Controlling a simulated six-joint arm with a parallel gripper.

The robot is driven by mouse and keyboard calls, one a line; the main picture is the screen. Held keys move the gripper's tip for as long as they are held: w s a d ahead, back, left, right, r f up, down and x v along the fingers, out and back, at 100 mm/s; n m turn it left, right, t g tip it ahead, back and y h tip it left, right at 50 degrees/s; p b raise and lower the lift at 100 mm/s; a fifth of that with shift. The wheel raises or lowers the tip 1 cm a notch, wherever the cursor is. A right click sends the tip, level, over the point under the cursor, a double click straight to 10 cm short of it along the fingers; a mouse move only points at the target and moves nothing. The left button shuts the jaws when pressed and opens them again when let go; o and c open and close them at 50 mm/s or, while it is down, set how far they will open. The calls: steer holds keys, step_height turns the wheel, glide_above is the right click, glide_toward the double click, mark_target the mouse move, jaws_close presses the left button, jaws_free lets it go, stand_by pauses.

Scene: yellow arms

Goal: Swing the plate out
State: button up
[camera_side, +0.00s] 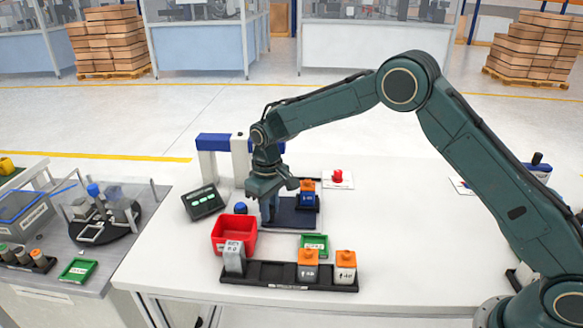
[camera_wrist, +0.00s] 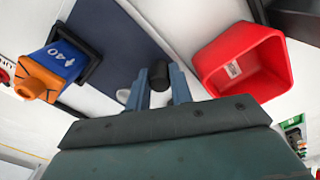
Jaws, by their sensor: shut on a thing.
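The dark blue plate (camera_side: 291,217) lies flat on the white table and crosses the wrist view diagonally (camera_wrist: 122,45). A blue block with an orange cap (camera_side: 308,198) stands in a black square holder on it; the block also shows at left in the wrist view (camera_wrist: 62,63). My gripper (camera_side: 268,217) reaches down at the plate's left side. In the wrist view, my gripper (camera_wrist: 160,90) has its two fingers on either side of a black knob (camera_wrist: 160,74) at the plate's edge, shut on it. The knob is hidden in the side view.
A red bin (camera_side: 234,234) stands close in front and left, and to the right of my fingers in the wrist view (camera_wrist: 240,60). A black rack (camera_side: 290,285) with several blocks lies at the front. A green tray (camera_side: 314,243) sits between.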

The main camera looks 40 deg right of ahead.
steer(key=shift+w+a, duration=0.15)
steer(key=shift+a, duration=0.25)
steer(key=o, duration=0.5)
steer(key=shift+o, duration=0.2)
steer(key=shift+d+r, duration=0.1)
steer(key=shift+r, duration=3.65)
